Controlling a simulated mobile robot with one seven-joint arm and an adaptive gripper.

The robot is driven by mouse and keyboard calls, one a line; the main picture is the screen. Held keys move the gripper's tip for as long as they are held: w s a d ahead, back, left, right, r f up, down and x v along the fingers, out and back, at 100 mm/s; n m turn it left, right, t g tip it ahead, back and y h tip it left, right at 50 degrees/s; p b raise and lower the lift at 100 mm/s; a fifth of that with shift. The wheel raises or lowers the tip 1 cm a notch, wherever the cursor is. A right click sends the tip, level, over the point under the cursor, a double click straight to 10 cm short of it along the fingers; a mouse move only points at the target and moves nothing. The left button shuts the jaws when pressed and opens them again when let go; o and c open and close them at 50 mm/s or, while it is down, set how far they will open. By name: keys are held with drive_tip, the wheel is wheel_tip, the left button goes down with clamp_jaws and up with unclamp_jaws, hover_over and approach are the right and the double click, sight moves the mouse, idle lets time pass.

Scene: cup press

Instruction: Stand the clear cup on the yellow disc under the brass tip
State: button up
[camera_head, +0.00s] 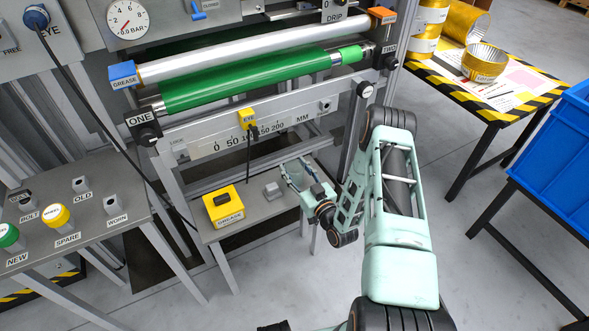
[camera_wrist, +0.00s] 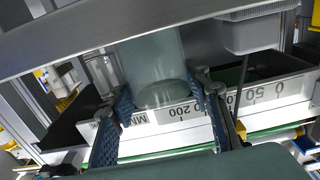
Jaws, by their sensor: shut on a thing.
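My gripper (camera_head: 297,177) is over the right part of the small grey table, below the scale rail. In the wrist view its two blue textured fingers (camera_wrist: 163,98) are shut on the clear cup (camera_wrist: 155,65), one on each side. The cup is see-through with a greenish tint, and its round end shows between the fingers. In the head view the cup is faint among the fingers, and I cannot tell its exact tilt. I cannot make out the yellow disc or the brass tip in either view.
Green and silver rollers (camera_head: 262,75) and the scale rail (camera_head: 205,147) stand behind. A left bench (camera_head: 100,195) holds several knobs. Right: a striped table (camera_head: 520,100) and blue crate (camera_head: 555,140).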

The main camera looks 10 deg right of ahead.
drive_tip(key=shift+f, duration=0.1)
drive_tip(key=o, duration=1.1)
